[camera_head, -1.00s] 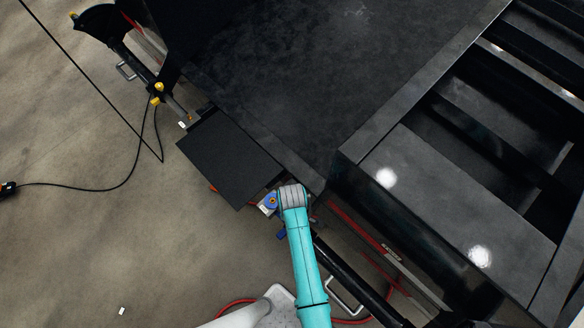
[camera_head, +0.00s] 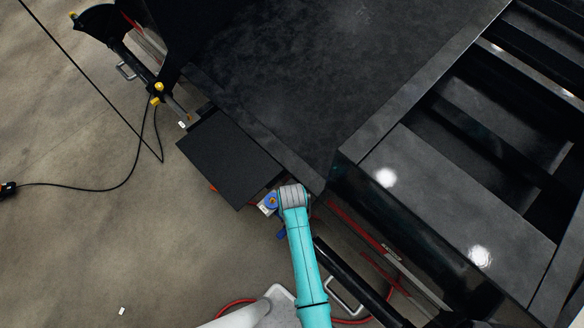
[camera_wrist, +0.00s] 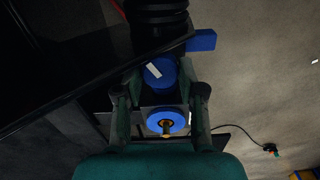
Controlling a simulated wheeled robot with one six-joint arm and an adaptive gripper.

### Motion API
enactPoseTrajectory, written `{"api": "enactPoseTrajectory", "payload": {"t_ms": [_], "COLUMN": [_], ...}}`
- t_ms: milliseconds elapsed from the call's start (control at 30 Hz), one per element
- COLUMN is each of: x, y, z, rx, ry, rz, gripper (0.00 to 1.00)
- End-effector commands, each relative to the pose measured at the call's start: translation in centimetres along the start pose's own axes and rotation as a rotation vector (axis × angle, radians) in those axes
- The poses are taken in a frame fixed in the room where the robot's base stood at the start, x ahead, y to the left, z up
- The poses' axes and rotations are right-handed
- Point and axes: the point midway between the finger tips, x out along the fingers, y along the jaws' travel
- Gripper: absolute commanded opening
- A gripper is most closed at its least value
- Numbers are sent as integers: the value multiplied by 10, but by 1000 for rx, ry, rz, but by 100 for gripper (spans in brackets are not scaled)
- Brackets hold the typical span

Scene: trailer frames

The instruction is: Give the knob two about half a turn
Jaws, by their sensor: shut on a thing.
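A blue round knob (camera_wrist: 160,73) with a white stripe shows between the fingertips of my gripper (camera_wrist: 162,84) in the wrist view. My gripper is shut on this knob, one finger on each side. The stripe runs at a slant. I cannot read any label that tells which knob is number two. In the head view my grey wrist and teal arm cover the gripper and the held knob.
A blue disc with a brass centre (camera_wrist: 166,122) sits nearer the palm, and also shows left of my wrist (camera_head: 271,201). A blue block (camera_wrist: 201,40) juts out beyond the right finger. A black panel (camera_head: 228,155) and the dark trailer frame (camera_head: 350,158) are close by. Open floor lies left.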

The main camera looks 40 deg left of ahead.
Motion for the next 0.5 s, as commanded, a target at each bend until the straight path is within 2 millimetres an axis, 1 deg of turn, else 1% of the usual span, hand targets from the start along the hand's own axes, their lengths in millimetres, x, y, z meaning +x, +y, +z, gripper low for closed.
{"api": "enactPoseTrajectory", "payload": {"t_ms": [200,500], "x": [0,0], "y": [0,0], "z": [0,0], "rx": [97,143], "ry": [0,0], "rz": [0,0], "gripper": [4,4]}}
